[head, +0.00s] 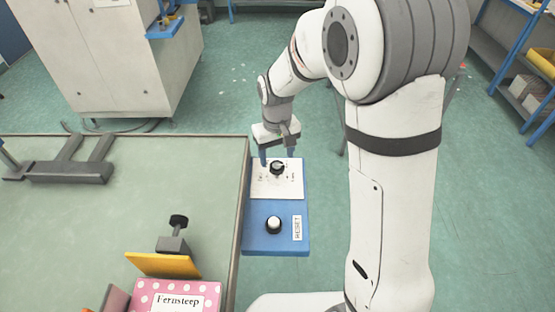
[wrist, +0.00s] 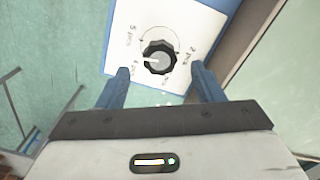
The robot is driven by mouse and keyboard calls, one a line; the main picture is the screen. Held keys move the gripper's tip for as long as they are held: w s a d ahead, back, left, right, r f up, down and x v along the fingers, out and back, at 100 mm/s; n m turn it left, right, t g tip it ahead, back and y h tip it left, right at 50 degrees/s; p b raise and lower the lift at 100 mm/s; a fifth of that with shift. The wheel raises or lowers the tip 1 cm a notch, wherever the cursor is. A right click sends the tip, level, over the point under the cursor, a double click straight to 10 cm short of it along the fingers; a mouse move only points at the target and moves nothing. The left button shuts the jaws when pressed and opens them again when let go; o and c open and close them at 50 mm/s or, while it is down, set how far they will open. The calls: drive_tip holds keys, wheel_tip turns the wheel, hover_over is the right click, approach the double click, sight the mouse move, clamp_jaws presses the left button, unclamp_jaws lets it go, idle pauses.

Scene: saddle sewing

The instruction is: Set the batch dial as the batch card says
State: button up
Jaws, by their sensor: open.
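The batch dial (wrist: 160,57) is a black knob with a grey cap on a white plate (wrist: 122,22). Its white pointer line points left in the wrist view, toward a label that seems to read "4 pcs". Other "pcs" labels surround it; their digits are small. In the head view the dial (head: 277,168) sits on the far half of a blue panel (head: 262,246). My gripper (wrist: 160,70) is open, its blue fingers on either side of the dial with gaps. It also shows in the head view (head: 277,157). No batch card is clearly identifiable.
A black-and-white button (head: 273,225) beside a "RESET" label is on the panel's near half. A pink dotted box (head: 178,299) marked "Fernsteep" and a yellow plate (head: 164,265) are on the green table (head: 120,215) at left. Floor beyond the panel is clear.

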sight(277, 165)
drive_tip(key=shift+f, duration=1.75)
drive_tip(key=c, duration=1)
drive_tip(key=shift+m+b, duration=0.5)
drive_tip(key=shift+m, duration=0.5)
drive_tip(key=o, duration=1)
drive_tip(key=shift+r, duration=0.1)
